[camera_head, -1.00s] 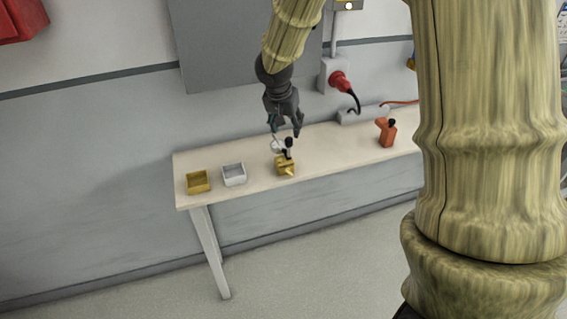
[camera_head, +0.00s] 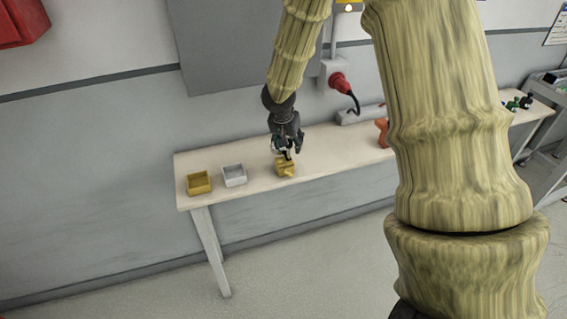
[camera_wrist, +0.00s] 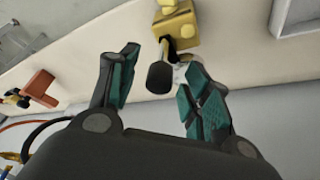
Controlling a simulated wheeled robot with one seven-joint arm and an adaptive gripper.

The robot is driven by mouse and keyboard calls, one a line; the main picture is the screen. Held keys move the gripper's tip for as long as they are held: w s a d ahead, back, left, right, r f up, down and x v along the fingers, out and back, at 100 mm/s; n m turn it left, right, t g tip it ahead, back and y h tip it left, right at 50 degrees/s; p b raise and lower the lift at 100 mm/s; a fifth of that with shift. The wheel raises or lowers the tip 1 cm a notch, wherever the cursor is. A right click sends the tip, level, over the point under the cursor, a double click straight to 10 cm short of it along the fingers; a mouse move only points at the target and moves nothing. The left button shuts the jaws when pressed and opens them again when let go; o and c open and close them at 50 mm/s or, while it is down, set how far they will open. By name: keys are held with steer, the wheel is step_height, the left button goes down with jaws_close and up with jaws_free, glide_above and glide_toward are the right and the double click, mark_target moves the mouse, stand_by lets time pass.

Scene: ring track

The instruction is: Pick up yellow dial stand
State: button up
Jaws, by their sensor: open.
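The yellow dial stand (camera_head: 284,168) stands on the pale bench, below my gripper in the head view. In the wrist view the stand shows as a yellow block (camera_wrist: 176,26) at the top, with a dark rounded knob (camera_wrist: 160,76) on a light stem rising toward me. My gripper (camera_wrist: 158,70) is open, and the knob lies between its fingertips, closer to the right finger. I cannot tell whether that finger touches it. In the head view my gripper (camera_head: 287,150) hides the upper part of the stand.
A yellow bin (camera_head: 199,190) and a white bin (camera_head: 234,183) stand left of the dial stand on the bench (camera_head: 335,160). An orange object (camera_head: 382,127) is to the right, partly hidden by my arm. A red plug (camera_head: 339,82) with a cable is on the wall behind.

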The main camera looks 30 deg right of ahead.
steer(key=shift+d+f, duration=0.1)
steer(key=shift+f, duration=0.15)
jaws_close()
steer(key=shift+w+r, duration=0.15)
steer(key=shift+r, duration=0.1)
stand_by(0.3)
